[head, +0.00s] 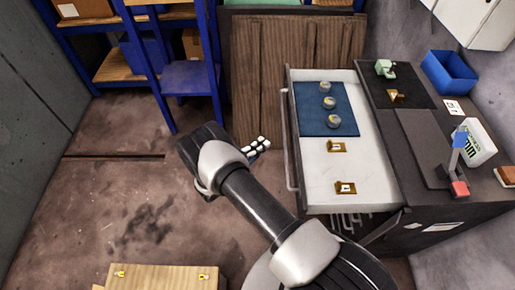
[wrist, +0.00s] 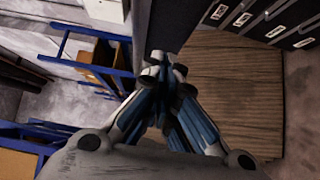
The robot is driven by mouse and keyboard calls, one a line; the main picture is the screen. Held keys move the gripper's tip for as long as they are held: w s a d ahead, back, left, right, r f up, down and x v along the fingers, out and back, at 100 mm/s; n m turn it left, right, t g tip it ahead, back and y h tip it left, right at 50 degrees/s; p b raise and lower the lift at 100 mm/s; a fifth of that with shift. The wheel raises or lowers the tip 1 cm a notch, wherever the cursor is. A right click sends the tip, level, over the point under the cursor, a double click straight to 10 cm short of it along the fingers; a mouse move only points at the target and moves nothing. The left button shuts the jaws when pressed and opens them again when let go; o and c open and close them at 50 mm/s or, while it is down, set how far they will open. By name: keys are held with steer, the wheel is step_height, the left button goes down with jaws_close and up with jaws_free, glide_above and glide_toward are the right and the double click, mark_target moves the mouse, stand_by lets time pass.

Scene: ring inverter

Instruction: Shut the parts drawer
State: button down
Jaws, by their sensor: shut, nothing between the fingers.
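The parts drawer (head: 365,172) is pulled out from the dark workbench (head: 395,130) at the right of the head view. Its long bar handle (head: 290,140) runs along the drawer's left front edge. Inside lie a blue mat (head: 316,98) with three small round parts and two brass label holders (head: 338,147) on the bare white floor. My gripper (head: 262,144) is shut and empty, just left of the drawer front; a gap to the handle appears in the head view. Its shut fingertips also show in the wrist view (wrist: 162,62).
A blue bin (head: 448,76), a small green device (head: 385,68) and a white box (head: 478,143) stand on the workbench. A brown wooden panel (head: 260,70) stands behind the drawer. Blue shelving (head: 190,75) is at the back left. The floor (head: 140,200) to the left is mostly clear.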

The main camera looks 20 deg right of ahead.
steer(key=shift+w+d+b, duration=0.1)
steer(key=shift+w+d, duration=0.15)
steer(key=shift+d, duration=1.15)
steer(key=shift+w+d+b, duration=0.15)
steer(key=shift+w+d, duration=0.1)
steer(key=shift+d, duration=1.2)
steer(key=shift+w+d+b, duration=0.1)
steer(key=shift+w+d, duration=0.15)
steer(key=shift+d, duration=1.15)
steer(key=shift+d, duration=0.1)
